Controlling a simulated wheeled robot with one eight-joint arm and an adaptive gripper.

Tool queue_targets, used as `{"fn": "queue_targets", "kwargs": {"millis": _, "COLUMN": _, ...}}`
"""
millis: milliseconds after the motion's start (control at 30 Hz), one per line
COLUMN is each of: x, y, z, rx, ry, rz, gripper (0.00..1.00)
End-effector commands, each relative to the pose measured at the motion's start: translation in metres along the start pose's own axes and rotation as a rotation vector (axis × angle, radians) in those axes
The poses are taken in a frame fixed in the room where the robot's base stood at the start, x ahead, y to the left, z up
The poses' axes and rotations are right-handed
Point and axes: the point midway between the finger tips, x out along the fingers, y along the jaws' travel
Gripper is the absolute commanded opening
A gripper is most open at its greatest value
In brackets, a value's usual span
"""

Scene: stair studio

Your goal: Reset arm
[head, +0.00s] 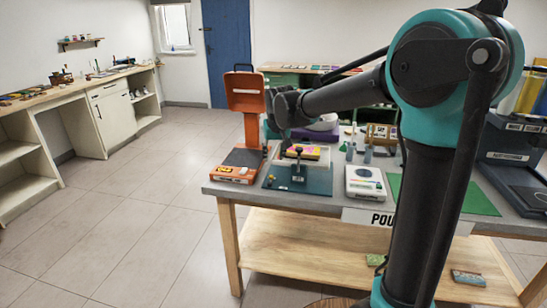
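My arm, black with teal joints, rises at the right of the head view and reaches left over the worktable (222,190). Its outer end is a dark block above the table's left part, near the orange upright device. My gripper's fingers cannot be made out clearly against the dark wrist and the things behind it, so I cannot tell whether it is open or shut. Nothing is clearly seen held.
On the table stand an orange device (245,92), a teal base (318,184), a white scale (365,182) and a green mat (480,200). A blue door (226,50) and a left counter (75,88) lie beyond. The tiled floor (150,190) at left is clear.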

Motion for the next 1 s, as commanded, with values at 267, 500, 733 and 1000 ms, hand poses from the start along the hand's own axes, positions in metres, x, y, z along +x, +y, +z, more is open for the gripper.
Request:
{"fn": "queue_targets", "kwargs": {"millis": 267, "x": 0.000, "y": 0.015, "z": 0.013, "rx": 0.014, "ry": -0.001, "rz": 0.006, "gripper": 0.39}}
{"fn": "queue_targets", "kwargs": {"millis": 500, "x": 0.003, "y": 0.104, "z": 0.117, "rx": 0.100, "ry": -0.010, "rz": 0.041, "gripper": 0.39}}
{"fn": "queue_targets", "kwargs": {"millis": 733, "x": 0.010, "y": 0.165, "z": 0.256, "rx": 0.197, "ry": -0.018, "rz": 0.077, "gripper": 0.39}}
{"fn": "queue_targets", "kwargs": {"millis": 1000, "x": 0.020, "y": 0.181, "z": 0.358, "rx": 0.261, "ry": -0.022, "rz": 0.101, "gripper": 0.39}}
